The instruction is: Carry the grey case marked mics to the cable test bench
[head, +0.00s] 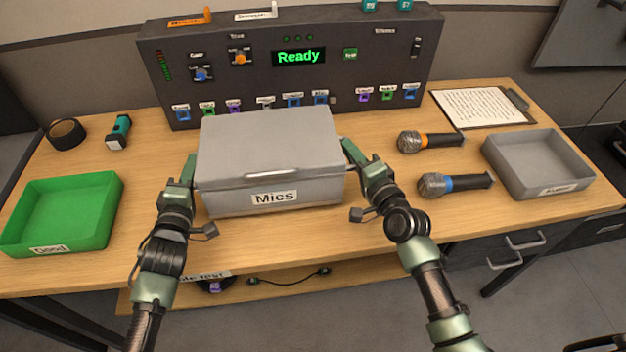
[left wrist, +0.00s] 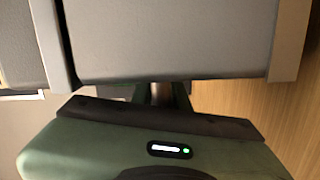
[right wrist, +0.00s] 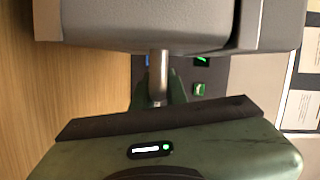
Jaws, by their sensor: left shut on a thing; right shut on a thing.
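The grey case labelled Mics (head: 270,150) is level, lid shut, over the middle of the wooden bench (head: 330,235). A partly hidden label at the bench's front ends in "le test". I cannot tell whether the case touches the top. My left gripper (head: 191,172) is shut at the case's left side; the left wrist view shows its fingers (left wrist: 161,95) on a handle there. My right gripper (head: 349,156) is shut at the right side; the right wrist view shows it on a metal handle bar (right wrist: 160,72). The fingertips are partly hidden.
A dark control panel (head: 225,100) reading Ready stands right behind the case. Two microphones (head: 420,142) (head: 455,184), a clipboard (head: 485,107) and a grey tray (head: 505,175) are at the right.

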